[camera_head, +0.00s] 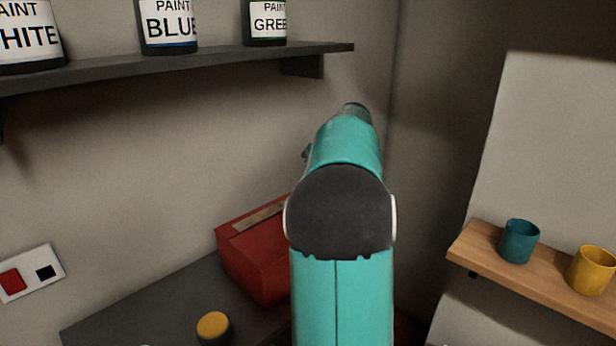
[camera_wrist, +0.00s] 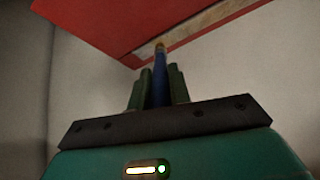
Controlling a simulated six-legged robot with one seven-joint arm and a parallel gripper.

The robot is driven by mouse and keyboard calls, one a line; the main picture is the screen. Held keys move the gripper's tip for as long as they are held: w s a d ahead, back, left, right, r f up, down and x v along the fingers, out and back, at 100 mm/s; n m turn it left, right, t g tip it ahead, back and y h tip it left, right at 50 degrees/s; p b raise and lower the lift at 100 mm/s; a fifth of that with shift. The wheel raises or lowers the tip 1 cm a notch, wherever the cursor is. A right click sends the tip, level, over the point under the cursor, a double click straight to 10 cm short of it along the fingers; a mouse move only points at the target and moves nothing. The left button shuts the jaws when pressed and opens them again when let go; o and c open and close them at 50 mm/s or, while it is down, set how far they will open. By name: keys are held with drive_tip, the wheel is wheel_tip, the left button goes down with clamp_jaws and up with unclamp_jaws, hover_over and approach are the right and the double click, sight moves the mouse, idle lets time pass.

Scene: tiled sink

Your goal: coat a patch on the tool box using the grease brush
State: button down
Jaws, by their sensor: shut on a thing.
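The red tool box (camera_head: 262,268) stands on the dark worktop against the wall, partly hidden behind my arm. A tan, worn-looking strip (camera_head: 257,219) runs along its top face. In the wrist view the red box (camera_wrist: 115,22) fills the top, with the strip (camera_wrist: 205,25) at upper right. My gripper (camera_wrist: 157,74) is shut on the grease brush (camera_wrist: 160,82), a slim blue handle with a small yellowish tip. The tip points at the box near the strip's lower end; whether it touches cannot be told. My arm hides gripper and brush in the head view.
A yellow-topped dark jar (camera_head: 214,327) stands on the worktop in front of the box. Paint cans (camera_head: 167,25) line a dark shelf (camera_head: 200,65) above. A wooden shelf (camera_head: 520,280) at right holds a teal cup (camera_head: 519,241) and a yellow cup (camera_head: 592,270). A switch plate (camera_head: 30,273) is at left.

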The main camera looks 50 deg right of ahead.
drive_tip(key=shift+d, duration=2.25)
drive_tip(key=w+a, duration=0.1)
drive_tip(key=a, duration=2.3)
drive_tip(key=shift+a, duration=0.3)
drive_tip(key=shift+w, duration=0.1)
drive_tip(key=shift+r, duration=3.1)
drive_tip(key=shift+r, duration=1.4)
drive_tip(key=shift+f, duration=0.1)
